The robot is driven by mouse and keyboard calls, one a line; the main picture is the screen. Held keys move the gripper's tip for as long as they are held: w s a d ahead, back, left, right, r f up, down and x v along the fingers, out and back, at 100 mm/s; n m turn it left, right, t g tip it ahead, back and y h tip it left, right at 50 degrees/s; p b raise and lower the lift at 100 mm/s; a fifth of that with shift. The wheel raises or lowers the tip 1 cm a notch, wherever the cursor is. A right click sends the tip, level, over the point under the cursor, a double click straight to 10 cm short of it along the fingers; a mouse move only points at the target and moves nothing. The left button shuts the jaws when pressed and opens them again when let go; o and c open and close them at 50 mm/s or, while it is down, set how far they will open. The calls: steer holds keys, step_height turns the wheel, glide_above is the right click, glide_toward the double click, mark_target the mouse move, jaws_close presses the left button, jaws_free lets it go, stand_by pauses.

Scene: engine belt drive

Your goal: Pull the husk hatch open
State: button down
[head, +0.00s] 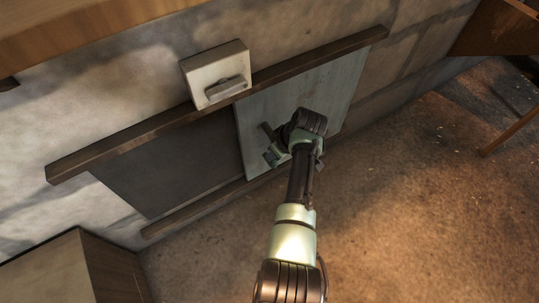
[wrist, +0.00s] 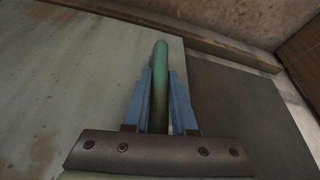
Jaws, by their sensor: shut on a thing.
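The husk hatch (head: 325,85) is a pale grey-green flat panel standing between two wooden rails on the wall. It fills the right part of the framed span and also shows on the left of the wrist view (wrist: 70,80). Its handle, a green upright bar (wrist: 160,58), stands near the panel's edge. My gripper (head: 271,156) is at that edge of the hatch in the head view. In the wrist view its blue fingers (wrist: 159,88) are shut around the handle, one on each side. My arm hides part of the hatch in the head view.
A dark grey area (head: 170,165) lies left of the hatch, between the upper rail (head: 130,138) and lower rail (head: 190,208). A pale box with a lever (head: 215,70) is fixed above the upper rail. A wooden cabinet (head: 75,262) stands lower left. The floor (head: 400,210) at right is clear.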

steer(key=c, duration=0.7)
jaws_free()
steer(key=p+v, duration=0.8)
steer(key=v, duration=0.5)
steer(key=shift+a, duration=0.15)
steer(key=shift+w, duration=0.1)
